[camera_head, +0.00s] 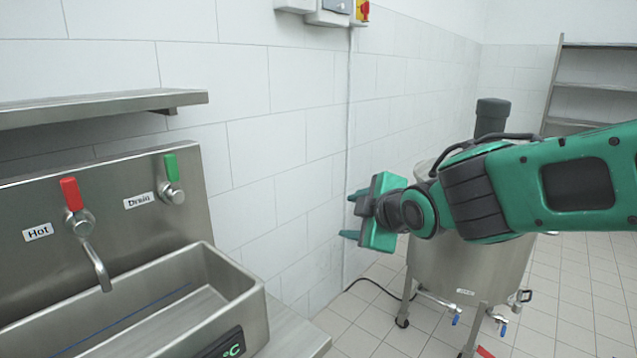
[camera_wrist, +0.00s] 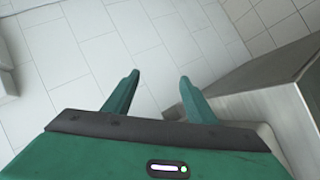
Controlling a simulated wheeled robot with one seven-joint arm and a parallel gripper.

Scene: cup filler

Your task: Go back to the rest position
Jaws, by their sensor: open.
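My gripper (camera_head: 350,215) is in front of the white tiled wall, to the right of the sink, with its fingers pointing left. It also shows in the wrist view (camera_wrist: 158,88), where its two green fingers stand apart with nothing between them. My green arm reaches in from the right edge of the head view. The gripper touches nothing that I can see.
A steel sink (camera_head: 262,300) with a red-handled Hot tap (camera_head: 72,195) and a green-handled Drain valve (camera_head: 172,180) stands at left under a shelf (camera_head: 100,107). A steel tank (camera_head: 470,275) stands behind my arm, partly hidden. A rack (camera_head: 590,86) is at far right.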

